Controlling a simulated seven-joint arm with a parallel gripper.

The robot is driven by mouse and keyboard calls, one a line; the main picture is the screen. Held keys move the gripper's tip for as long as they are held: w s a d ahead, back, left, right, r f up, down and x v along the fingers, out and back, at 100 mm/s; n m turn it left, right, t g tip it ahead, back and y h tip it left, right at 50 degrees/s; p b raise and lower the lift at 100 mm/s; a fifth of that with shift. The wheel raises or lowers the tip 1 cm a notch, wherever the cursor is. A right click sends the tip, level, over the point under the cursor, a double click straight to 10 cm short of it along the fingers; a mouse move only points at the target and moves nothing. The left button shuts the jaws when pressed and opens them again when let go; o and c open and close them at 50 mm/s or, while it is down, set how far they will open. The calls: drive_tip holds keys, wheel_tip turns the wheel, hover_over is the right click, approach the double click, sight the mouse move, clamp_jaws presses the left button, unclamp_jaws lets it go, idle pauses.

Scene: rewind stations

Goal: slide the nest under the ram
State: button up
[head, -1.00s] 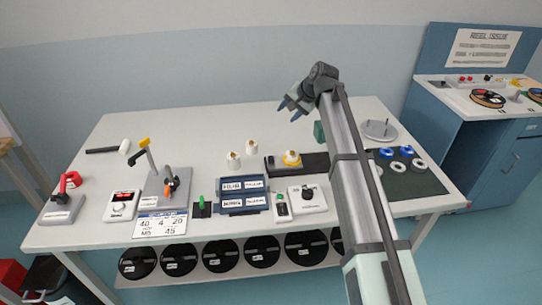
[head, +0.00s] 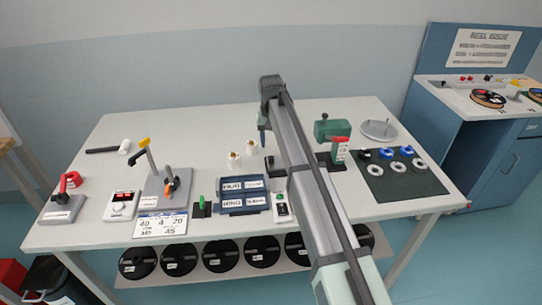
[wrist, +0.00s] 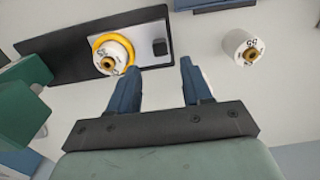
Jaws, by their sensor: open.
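The nest (wrist: 97,42) is a yellow ring on a long black rail (wrist: 60,47), with a white spool (wrist: 113,57) seated in it. A small dark square knob (wrist: 159,47) stands beside the nest near the rail's end. The ram's dark green body (wrist: 22,105) is at the left in the wrist view, apart from the nest. In the head view the green ram housing (head: 325,128) stands behind the rail, and my arm hides the nest. My gripper (wrist: 158,68) is open and empty above the rail's end, its fingertips near the knob.
Loose white spools (head: 234,160) stand left of my gripper; one also shows in the wrist view (wrist: 242,46). Blue label trays (head: 243,190) lie in front. A red-topped block (head: 340,148) stands near the rail's right end. A dark mat (head: 405,185) holds several rings.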

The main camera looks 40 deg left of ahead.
sight(271, 157)
drive_tip(key=shift+f, duration=3.6)
clamp_jaws()
